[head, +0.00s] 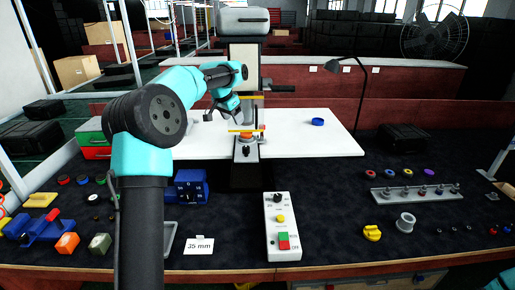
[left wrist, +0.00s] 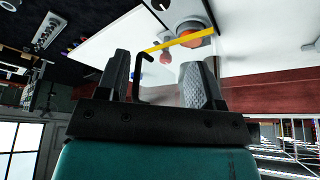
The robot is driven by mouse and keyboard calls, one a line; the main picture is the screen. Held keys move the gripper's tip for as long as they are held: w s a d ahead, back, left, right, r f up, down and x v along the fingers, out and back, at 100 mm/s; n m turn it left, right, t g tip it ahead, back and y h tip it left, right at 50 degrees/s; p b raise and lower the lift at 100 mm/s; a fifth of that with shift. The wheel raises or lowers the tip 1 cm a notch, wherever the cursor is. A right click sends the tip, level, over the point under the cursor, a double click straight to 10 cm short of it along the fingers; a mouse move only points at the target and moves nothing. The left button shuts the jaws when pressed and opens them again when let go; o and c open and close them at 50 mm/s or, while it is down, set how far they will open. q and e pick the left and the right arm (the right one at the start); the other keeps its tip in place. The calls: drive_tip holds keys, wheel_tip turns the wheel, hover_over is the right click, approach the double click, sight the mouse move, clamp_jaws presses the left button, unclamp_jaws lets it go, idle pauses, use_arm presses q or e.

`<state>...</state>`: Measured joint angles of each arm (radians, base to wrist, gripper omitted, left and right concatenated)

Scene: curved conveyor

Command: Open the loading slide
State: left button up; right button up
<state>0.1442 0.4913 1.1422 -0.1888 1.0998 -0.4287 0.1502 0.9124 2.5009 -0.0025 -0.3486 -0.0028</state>
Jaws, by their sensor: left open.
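The machine (head: 246,50) stands at the back centre, a grey column over an orange part (head: 246,136). A clear panel with yellow edge strips (head: 247,97) is at its front; in the left wrist view a yellow strip (left wrist: 180,41) crosses above the fingers. My left gripper (head: 226,114) is open and empty at the left of this panel. In the left wrist view a thin black bent handle (left wrist: 143,75) lies between the two open fingers (left wrist: 160,78), nearer one finger; I cannot tell whether they touch. Which part is the loading slide is unclear. My right gripper is out of view.
A white table (head: 310,145) surrounds the machine, with a blue ring (head: 317,122) on its right. A control box (head: 282,228) with several buttons stands in front. A blue dial box (head: 191,187) and a "35 mm" card (head: 199,245) are near my left arm.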

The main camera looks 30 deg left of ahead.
use_arm(q)
drive_tip(key=shift+f, duration=0.1)
approach(246, 147)
drive_tip(key=x, duration=1)
idle(0.3)
drive_tip(key=shift+c, duration=0.3)
clamp_jaws()
